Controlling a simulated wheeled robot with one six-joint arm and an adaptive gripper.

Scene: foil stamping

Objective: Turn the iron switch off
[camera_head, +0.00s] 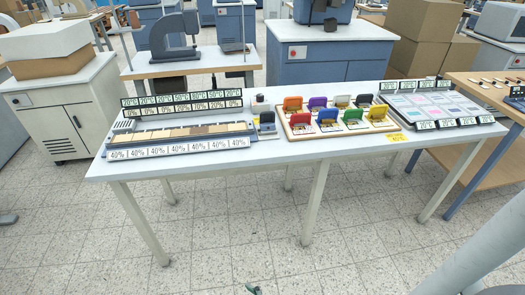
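A small dark grey device (267,122) stands on the white table, between the tray on the left and the wooden rack of coloured tools.
The white table (200,165) also bears a left tray with percent and temperature labels, a wooden rack (340,131) of coloured tools, and a right tray (436,104). A wooden table (470,160) adjoins at right. A white cabinet (62,110) is at left. Front floor is mostly clear.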

